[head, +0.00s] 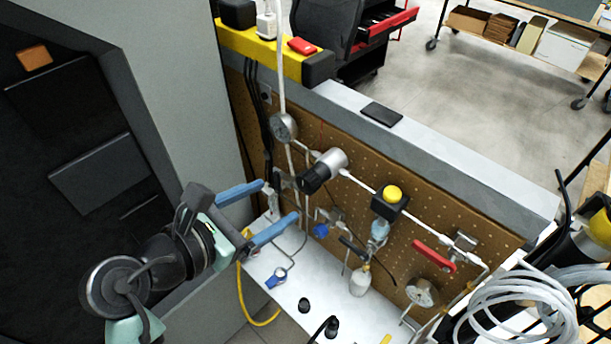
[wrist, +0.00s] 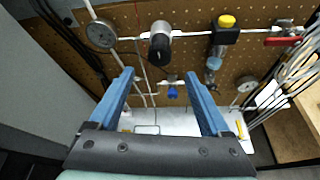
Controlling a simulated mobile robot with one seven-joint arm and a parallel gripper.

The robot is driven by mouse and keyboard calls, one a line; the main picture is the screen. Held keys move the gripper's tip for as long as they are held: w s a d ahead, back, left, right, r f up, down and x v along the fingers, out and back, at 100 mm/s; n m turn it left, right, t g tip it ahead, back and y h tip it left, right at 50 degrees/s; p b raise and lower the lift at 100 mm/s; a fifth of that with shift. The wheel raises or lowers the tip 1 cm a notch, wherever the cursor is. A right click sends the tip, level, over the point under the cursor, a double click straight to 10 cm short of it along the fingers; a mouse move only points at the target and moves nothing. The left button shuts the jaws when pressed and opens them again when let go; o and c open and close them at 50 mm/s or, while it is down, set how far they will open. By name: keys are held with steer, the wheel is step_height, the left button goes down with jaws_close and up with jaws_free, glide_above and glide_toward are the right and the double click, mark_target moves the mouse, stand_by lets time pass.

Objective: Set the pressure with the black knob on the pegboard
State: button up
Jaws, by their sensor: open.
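The black knob (head: 315,178) sits on the end of a silver regulator (head: 331,161) on the brown pegboard (head: 365,190). In the wrist view the black knob (wrist: 160,49) is ahead, above and between the fingertips. My gripper (head: 283,201) has two blue fingers spread apart with nothing between them. In the head view it is to the left of the knob and a little lower, apart from it. In the wrist view my gripper (wrist: 163,80) points toward the pegboard below the knob. A round gauge (head: 284,127) is on the pipe left of the knob.
A yellow button (head: 392,193), a red lever (head: 433,256), a blue knob (head: 321,231) and a lower gauge (head: 421,291) are also on the board. A white shelf (head: 300,285) juts out below. Coiled clear tubing (head: 525,310) is at right; a grey wall (head: 195,90) is at left.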

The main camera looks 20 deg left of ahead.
mark_target(304, 186)
steer(key=p+x, duration=0.1)
steer(key=x, duration=0.9)
steer(key=shift+s, duration=0.1)
jaws_close()
